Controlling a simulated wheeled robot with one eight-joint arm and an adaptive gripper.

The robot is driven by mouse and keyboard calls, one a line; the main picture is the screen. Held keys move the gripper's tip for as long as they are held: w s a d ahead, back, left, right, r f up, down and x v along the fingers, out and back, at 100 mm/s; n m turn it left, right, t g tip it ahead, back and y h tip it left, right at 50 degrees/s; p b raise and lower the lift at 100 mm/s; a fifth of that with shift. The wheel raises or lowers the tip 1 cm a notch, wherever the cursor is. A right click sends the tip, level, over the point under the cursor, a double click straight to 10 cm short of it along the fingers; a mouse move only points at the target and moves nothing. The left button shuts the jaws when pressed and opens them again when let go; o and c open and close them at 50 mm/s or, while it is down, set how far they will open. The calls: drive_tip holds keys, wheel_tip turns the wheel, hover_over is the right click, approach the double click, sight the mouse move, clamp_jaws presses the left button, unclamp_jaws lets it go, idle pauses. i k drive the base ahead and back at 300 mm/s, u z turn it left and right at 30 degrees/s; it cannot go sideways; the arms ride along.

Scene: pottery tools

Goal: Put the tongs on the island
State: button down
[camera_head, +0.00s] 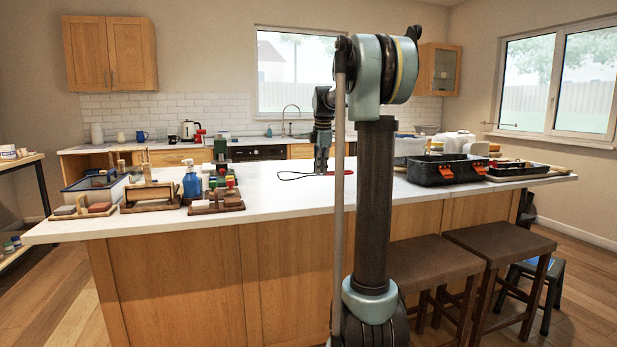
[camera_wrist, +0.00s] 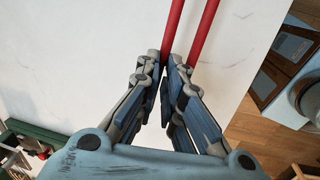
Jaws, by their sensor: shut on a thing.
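The tongs have red handles and a dark wire loop. In the head view the loop (camera_head: 290,176) is left of my gripper (camera_head: 321,168) and a red handle end shows to the right, partly behind my arm. In the wrist view the two red tongs handles (camera_wrist: 205,28) run upward from my gripper (camera_wrist: 166,62). The jaws are closed around one arm of the tongs, and the other passes by the right finger. The tongs lie flat at or just above the white top of the island (camera_head: 270,212); I cannot tell if they touch it.
A wooden rack (camera_head: 150,192), a blue bottle (camera_head: 191,180) and small tool trays stand on the island's left. A black toolbox (camera_head: 437,170) stands on the right. The middle top is clear. Brown stools (camera_head: 440,262) stand at the front right.

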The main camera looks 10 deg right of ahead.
sight(317, 180)
drive_tip(key=i, duration=0.9)
